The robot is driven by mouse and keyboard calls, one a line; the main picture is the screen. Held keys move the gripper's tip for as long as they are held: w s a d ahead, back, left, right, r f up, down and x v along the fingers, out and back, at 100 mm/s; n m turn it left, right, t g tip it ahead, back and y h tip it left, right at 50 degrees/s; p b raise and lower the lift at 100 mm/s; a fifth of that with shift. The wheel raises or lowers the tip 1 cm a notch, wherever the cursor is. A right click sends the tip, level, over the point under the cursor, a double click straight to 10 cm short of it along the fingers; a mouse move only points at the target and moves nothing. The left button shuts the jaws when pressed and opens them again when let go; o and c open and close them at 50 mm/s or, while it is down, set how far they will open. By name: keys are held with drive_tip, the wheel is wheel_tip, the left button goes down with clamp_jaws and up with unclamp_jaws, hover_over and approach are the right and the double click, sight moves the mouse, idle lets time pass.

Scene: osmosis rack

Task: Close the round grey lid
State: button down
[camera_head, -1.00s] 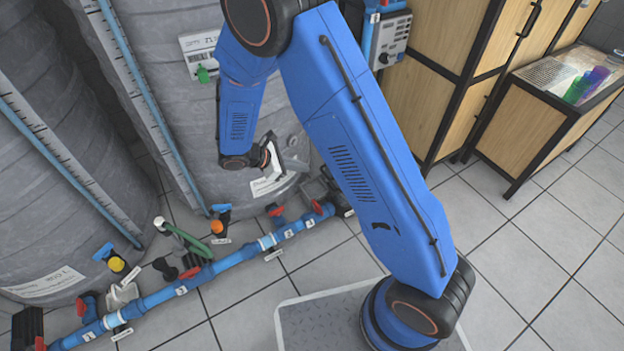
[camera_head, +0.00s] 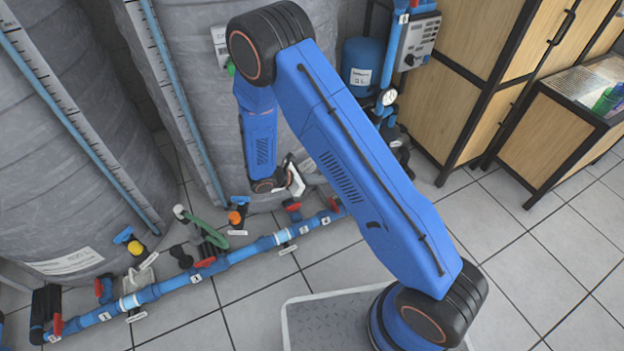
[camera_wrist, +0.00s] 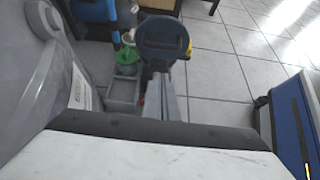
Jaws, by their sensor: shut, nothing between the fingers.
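I cannot pick out the round grey lid for certain. A rounded pale grey piece (camera_wrist: 40,18) shows at the upper left of the wrist view, beside a grey surface; whether it is the lid is unclear. In the head view, my gripper (camera_head: 297,181) hangs low in front of the right grey tank (camera_head: 190,60), above the blue pipe. It is small there and partly turned away. It is shut and holds nothing.
A blue pipe (camera_head: 240,257) with red-handled valves runs along the tank bases. A second grey tank (camera_head: 60,140) stands at left. Wooden cabinets (camera_head: 490,60) stand at right. Tiled floor (camera_head: 540,260) is clear at right.

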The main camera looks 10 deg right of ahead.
drive_tip(key=w+d, duration=0.1)
drive_tip(key=d, duration=0.5)
drive_tip(key=shift+w+f, duration=0.35)
drive_tip(key=shift+w, duration=0.05)
drive_tip(key=shift+d, duration=0.1)
drive_tip(key=shift+w+r, duration=0.1)
